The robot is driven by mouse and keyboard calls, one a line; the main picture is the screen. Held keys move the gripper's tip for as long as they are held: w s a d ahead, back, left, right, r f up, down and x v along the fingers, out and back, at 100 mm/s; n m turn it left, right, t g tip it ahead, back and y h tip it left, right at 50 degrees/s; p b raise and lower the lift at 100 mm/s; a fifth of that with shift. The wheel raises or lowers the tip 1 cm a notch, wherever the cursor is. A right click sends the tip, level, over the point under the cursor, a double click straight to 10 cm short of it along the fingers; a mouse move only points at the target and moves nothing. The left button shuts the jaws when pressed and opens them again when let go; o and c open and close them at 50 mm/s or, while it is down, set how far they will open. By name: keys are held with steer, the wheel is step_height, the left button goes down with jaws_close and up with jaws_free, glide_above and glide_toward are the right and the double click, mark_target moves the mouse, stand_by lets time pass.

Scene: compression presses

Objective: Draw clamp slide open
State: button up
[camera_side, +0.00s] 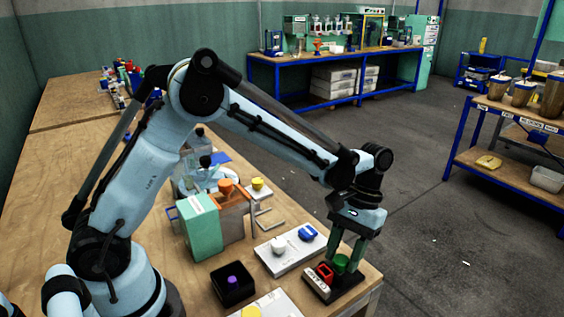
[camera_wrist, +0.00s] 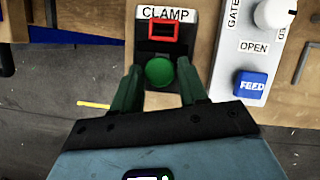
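The clamp unit is a black block with a white CLAMP label (camera_wrist: 165,13), a red square frame (camera_wrist: 164,31) and a round green knob (camera_wrist: 160,72). In the side view the red frame (camera_side: 325,273) and green knob (camera_side: 341,263) sit at the bench's near right corner. My gripper (camera_wrist: 160,66) points down over the unit with its dark green fingers apart, one on each side of the knob. I see no clear grip on the knob, though contact is hard to judge. In the side view my gripper (camera_side: 346,258) stands right at the knob.
A grey panel (camera_wrist: 246,52) with a white knob (camera_wrist: 274,13) and a blue FEED button (camera_wrist: 251,86) lies right beside the unit in the wrist view. A black box with a purple knob (camera_side: 232,281) and a green box (camera_side: 200,226) stand further left. The bench edge is close.

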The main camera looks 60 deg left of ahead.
jaws_close()
steer(key=shift+w, duration=1.35)
steer(key=shift+o, duration=2)
jaws_free()
steer(key=v, duration=1.2)
